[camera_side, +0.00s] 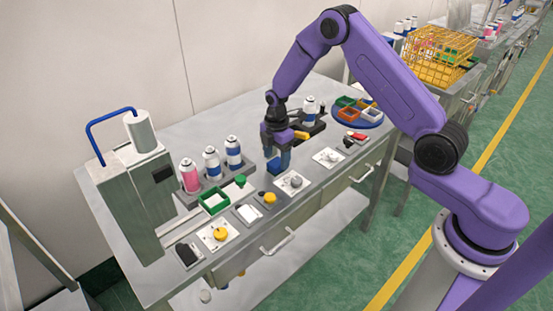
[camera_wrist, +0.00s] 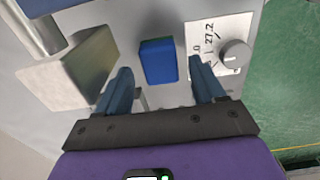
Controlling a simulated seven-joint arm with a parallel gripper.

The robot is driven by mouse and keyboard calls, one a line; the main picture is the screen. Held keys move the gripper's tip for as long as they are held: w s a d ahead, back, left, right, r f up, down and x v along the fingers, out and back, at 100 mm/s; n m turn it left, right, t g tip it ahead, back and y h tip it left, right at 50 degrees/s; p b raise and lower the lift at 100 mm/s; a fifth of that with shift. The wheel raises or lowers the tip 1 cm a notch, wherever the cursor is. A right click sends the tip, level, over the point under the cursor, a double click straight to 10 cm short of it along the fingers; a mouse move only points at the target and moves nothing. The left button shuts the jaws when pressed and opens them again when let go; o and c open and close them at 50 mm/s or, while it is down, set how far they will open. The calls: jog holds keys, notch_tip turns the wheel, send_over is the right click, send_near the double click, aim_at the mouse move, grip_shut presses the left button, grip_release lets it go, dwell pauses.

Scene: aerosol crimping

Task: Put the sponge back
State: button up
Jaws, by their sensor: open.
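A blue block (camera_wrist: 158,61), which I take to be the sponge, lies on the grey bench in the wrist view. It shows ahead of and between my gripper's (camera_wrist: 163,85) two blue fingers, which are spread apart with nothing held. In the side view my gripper (camera_side: 277,160) points down low over the bench, beside a white plate with a grey knob (camera_side: 295,181). There the block is hard to tell from the blue fingers.
A rack of bottles (camera_side: 212,163) stands left of my gripper, with a green-rimmed tray (camera_side: 214,202) in front of it. Another bottle (camera_side: 310,110) and a round blue tray of coloured bins (camera_side: 366,122) stand to the right. A plate with a yellow knob (camera_side: 219,234) lies near the front edge.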

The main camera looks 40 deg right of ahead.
aim_at(277, 162)
notch_tip(277, 162, up, 10)
jog(key=s+a+r+m, duration=0.1)
jog(key=s+a+r, duration=0.4)
jog(key=s, duration=0.1)
jog(key=s+a+r+m, duration=0.1)
jog(key=s+a+r, duration=0.25)
jog(key=s, duration=0.65)
jog(key=s+d+r+m, duration=0.1)
jog(key=s+d, duration=0.1)
jog(key=s, duration=0.9)
jog(key=s+d+r+m, duration=0.1)
jog(key=s+d+m, duration=0.1)
jog(key=s, duration=0.8)
jog(key=shift+s+d+r, duration=0.2)
jog(key=shift+s+d, duration=0.2)
jog(key=shift+d, duration=0.2)
